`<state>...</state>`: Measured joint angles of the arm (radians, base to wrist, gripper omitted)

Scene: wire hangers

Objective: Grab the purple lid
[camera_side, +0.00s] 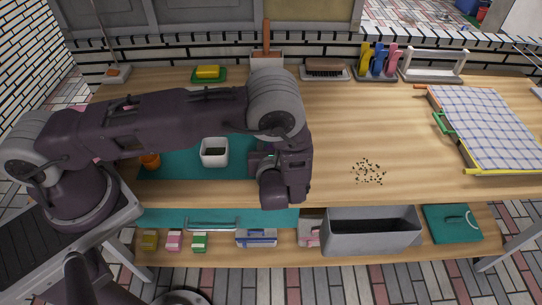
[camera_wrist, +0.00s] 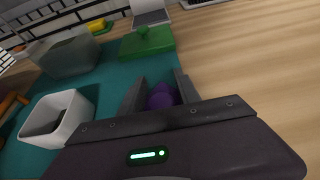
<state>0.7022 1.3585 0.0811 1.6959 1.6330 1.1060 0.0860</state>
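The purple lid (camera_wrist: 162,97) shows in the wrist view as a rounded purple shape low between my two fingers, partly hidden by my gripper body. My gripper (camera_wrist: 159,80) has its fingers apart, one on each side of the purple shape. I cannot tell whether either finger touches it. In the side view my gripper (camera_side: 284,190) points down at the right end of the teal mat (camera_side: 180,172), and the purple lid is hidden there.
A white square pot (camera_side: 214,152) stands left of my gripper on the mat. In the wrist view, a green lid (camera_wrist: 147,42) and a grey translucent container (camera_wrist: 68,54) lie farther back. Dark crumbs (camera_side: 368,172) lie on the wood to the right. Bare wood is free between.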

